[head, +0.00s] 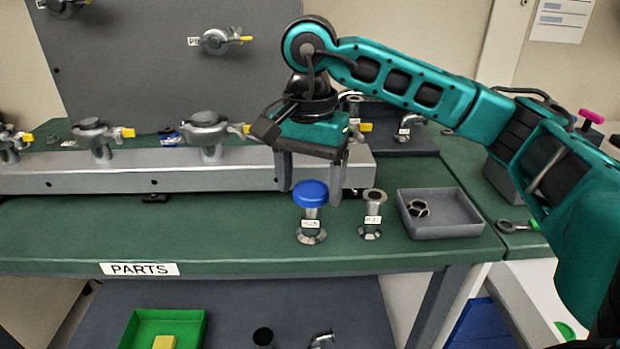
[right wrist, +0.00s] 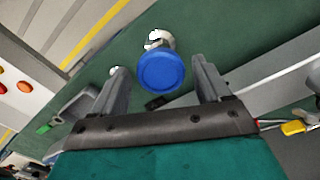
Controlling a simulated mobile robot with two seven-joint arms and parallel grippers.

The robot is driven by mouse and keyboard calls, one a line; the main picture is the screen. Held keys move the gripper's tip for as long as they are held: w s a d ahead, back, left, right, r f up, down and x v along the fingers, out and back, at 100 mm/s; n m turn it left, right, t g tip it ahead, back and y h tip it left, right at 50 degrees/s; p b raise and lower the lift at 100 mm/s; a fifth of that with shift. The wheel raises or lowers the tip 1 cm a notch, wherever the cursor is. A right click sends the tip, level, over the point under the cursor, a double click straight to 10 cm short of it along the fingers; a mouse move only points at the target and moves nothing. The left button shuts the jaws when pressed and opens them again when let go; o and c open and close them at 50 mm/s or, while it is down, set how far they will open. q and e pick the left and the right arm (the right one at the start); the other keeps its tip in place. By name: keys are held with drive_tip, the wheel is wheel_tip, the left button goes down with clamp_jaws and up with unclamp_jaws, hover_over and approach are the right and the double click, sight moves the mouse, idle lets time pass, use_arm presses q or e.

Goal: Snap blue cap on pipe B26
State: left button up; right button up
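A blue cap (head: 311,192) sits on top of a short steel pipe (head: 311,226) standing on the green bench. The pipe's label is too small to read. My right gripper (head: 310,196) points down at the cap with its fingers open, one on each side in the picture. In the right wrist view the blue cap (right wrist: 161,72) lies between the open fingers (right wrist: 159,66), with visible gaps and no contact. Whether the cap is fully pressed down cannot be told. My left gripper is not in view.
An uncapped pipe (head: 373,214) stands just right of the capped one. Beyond it is a grey tray (head: 440,226) with a metal ring (head: 418,208). A grey rail (head: 140,172) with valves runs behind the gripper. The bench is clear to the left; a green bin (head: 190,330) sits below.

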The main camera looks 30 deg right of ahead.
drive_tip(key=shift+o, duration=0.7)
use_arm(q)
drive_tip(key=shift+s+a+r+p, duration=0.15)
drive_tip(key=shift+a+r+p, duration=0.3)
drive_tip(key=shift+p, duration=0.55)
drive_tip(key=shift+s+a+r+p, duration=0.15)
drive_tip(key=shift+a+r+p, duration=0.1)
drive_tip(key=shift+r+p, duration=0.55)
use_arm(e)
wheel_tip(320, 180, up, 13)
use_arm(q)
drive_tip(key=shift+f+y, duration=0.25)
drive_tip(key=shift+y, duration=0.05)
use_arm(e)
drive_tip(key=shift+f, duration=0.1)
